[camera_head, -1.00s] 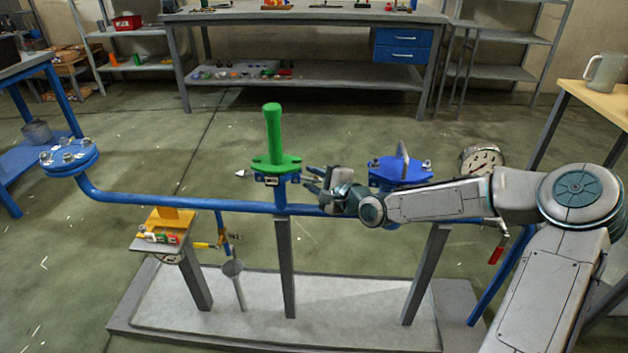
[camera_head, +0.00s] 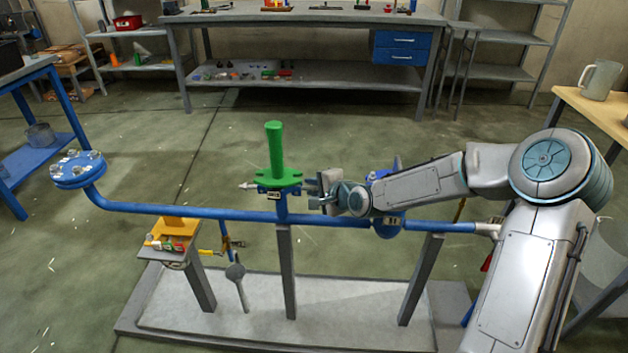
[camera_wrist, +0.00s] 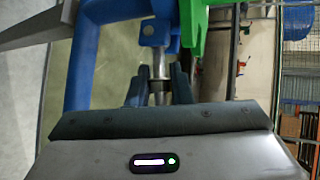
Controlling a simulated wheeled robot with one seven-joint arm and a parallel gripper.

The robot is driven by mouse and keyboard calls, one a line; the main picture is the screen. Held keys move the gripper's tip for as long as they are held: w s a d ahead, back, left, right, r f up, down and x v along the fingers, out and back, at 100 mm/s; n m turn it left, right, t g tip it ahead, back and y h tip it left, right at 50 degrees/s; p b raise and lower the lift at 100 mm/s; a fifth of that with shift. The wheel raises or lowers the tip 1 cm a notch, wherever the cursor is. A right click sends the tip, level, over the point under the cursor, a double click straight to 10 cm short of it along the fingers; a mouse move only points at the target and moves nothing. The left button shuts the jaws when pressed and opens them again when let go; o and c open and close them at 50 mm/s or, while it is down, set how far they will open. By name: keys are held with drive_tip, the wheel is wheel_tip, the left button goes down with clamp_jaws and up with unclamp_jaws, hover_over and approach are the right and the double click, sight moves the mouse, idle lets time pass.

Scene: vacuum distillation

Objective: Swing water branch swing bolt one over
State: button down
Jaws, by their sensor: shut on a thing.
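A green upright handle on a green flange (camera_head: 276,155) sits on the short blue branch (camera_head: 281,205) of the pipe. My gripper (camera_head: 318,187) is at the right side of this flange. In the wrist view my gripper (camera_wrist: 158,92) is shut on a metal swing bolt (camera_wrist: 159,68), whose far end sits in a blue lug (camera_wrist: 155,32). Part of the green flange (camera_wrist: 193,25) shows right beside the bolt. Another bolt with a pointed grey end (camera_head: 247,186) sticks out left of the flange. My arm hides part of the right side.
A blue pipe (camera_head: 170,212) runs left to a round bolted flange (camera_head: 78,170). A blue flange (camera_head: 380,172) is partly hidden behind my arm. Grey posts rise from the base plate (camera_head: 330,310). The floor behind is clear.

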drive_tip(key=shift+a+r+n+h, duration=0.25)
drive_tip(key=shift+r+n+h, duration=0.3)
drive_tip(key=shift+h, duration=0.25)
drive_tip(key=shift+a+r+n+g+h, duration=0.1)
drive_tip(key=shift+n+g+h, duration=0.35)
drive_tip(key=shift+h, duration=0.45)
drive_tip(key=shift+a+r+b, duration=0.1)
drive_tip(key=shift+r+b, duration=0.25)
drive_tip(key=shift+b, duration=0.05)
drive_tip(key=c, duration=1.5)
unclamp_jaws()
drive_tip(key=shift+c, duration=0.2)
drive_tip(key=shift+f, duration=0.1)
